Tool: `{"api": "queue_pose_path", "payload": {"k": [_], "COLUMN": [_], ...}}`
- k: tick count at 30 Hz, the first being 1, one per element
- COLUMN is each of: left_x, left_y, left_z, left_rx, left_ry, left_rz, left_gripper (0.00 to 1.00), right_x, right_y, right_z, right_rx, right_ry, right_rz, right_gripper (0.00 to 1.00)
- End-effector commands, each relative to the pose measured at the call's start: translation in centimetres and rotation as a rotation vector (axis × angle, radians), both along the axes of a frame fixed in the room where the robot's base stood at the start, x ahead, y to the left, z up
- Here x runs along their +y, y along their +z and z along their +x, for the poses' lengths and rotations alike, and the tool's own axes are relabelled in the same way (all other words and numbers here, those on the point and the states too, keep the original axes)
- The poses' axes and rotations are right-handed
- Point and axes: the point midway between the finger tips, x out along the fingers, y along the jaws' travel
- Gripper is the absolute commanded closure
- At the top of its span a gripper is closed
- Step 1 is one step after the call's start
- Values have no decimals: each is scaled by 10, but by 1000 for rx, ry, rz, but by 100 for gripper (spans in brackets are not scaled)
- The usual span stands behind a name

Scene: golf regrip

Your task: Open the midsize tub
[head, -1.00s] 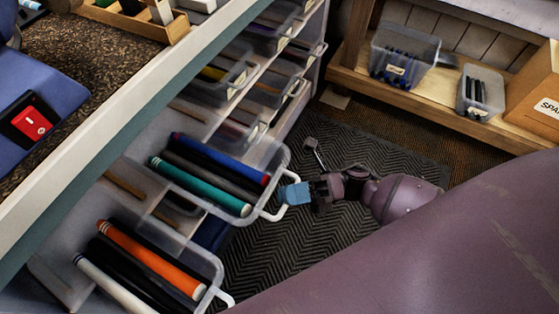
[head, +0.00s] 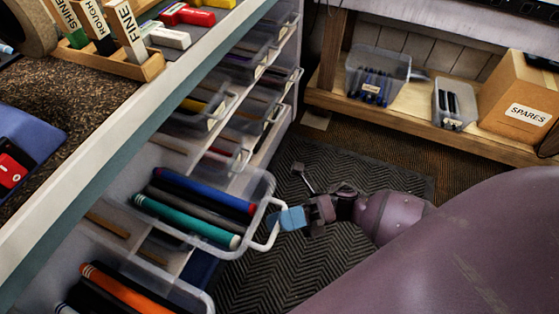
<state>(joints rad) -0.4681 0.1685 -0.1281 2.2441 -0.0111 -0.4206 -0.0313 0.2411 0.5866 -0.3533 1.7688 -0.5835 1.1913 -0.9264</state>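The midsize tub (head: 222,243) is a clear plastic drawer in the left rack, with blue, black and teal grips lying in it. It stands out from the rack front, and its white loop handle (head: 262,243) faces right. My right gripper (head: 287,218) reaches in from the right, its blue fingertips at the outer bar of this handle. The fingertips look closed around the bar and hide part of it. My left gripper is out of view.
A lower tub (head: 190,295) with orange and black grips is cut off by the bottom edge. Smaller tubs (head: 262,112) sit higher in the rack. A dark mat (head: 345,170) covers the floor. A low shelf with bins and a SPARES box (head: 520,105) stands behind.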

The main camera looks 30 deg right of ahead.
Motion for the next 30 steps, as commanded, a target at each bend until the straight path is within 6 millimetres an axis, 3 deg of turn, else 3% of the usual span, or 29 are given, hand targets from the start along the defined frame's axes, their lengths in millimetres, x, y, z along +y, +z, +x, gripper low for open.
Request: {"api": "queue_pose_path", "payload": {"k": [15,21,30], "left_x": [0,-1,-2], "left_y": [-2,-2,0], "left_z": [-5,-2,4], "left_rx": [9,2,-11], "left_ry": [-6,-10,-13], "left_rz": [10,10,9], "left_gripper": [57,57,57], "right_x": [-78,-90,-91], "right_y": [-35,-39,-39], "right_z": [-6,-6,-6], "right_rx": [4,0,0], "right_ry": [-1,0,1], "right_rz": [-2,-1,0], "right_gripper": [63,63,63]}}
